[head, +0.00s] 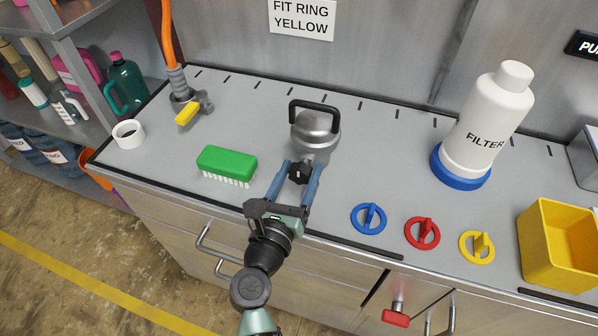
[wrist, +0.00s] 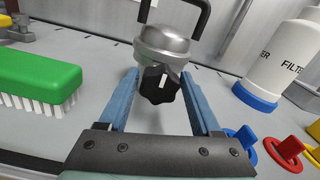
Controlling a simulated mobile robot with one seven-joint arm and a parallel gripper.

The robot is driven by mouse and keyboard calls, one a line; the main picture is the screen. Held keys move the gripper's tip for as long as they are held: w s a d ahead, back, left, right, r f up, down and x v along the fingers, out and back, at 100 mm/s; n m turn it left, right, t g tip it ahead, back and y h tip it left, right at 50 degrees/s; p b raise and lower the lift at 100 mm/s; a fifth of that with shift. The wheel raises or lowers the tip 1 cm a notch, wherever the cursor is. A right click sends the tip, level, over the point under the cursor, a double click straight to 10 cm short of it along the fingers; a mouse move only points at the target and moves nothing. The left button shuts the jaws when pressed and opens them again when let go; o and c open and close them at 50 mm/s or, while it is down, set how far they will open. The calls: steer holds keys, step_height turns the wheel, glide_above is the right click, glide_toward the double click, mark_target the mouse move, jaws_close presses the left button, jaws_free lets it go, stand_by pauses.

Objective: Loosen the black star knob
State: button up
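The black star knob (head: 299,173) is on the front of a grey metal device (head: 315,132) with a black top handle. The device stands on the grey bench top. In the wrist view the knob (wrist: 159,86) lies between the two blue fingers of my gripper (wrist: 160,84). My gripper (head: 298,170) is open, with a gap visible between each finger and the knob. The fingertips reach about as far as the knob.
A green brush (head: 227,162) lies to the left of my gripper. Blue (head: 369,218), red (head: 422,232) and yellow (head: 477,246) rings lie at right. A white filter bottle (head: 484,125) on a blue base and a yellow bin (head: 533,258) are further right.

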steer(key=c, duration=0.9)
steer(key=shift+r+n+p, duration=0.1)
steer(key=shift+n+p, duration=0.2)
steer(key=shift+p, duration=0.05)
steer(key=shift+n+p, duration=0.55)
steer(key=shift+n, duration=0.05)
steer(key=n+p, duration=0.2)
steer(key=n, duration=0.1)
steer(key=shift+a+p, duration=0.1)
steer(key=shift+p, duration=0.2)
steer(key=n+p, duration=0.4)
steer(key=n, duration=0.2)
steer(key=shift+n, duration=0.4)
steer(key=n+p, duration=0.3)
steer(key=n, duration=0.5)
steer(key=n+p, duration=0.1)
steer(key=n, duration=0.1)
steer(key=n+p, duration=0.1)
steer(key=n, duration=0.1)
steer(key=shift+f, duration=0.35)
steer(key=shift+n+p, duration=0.3)
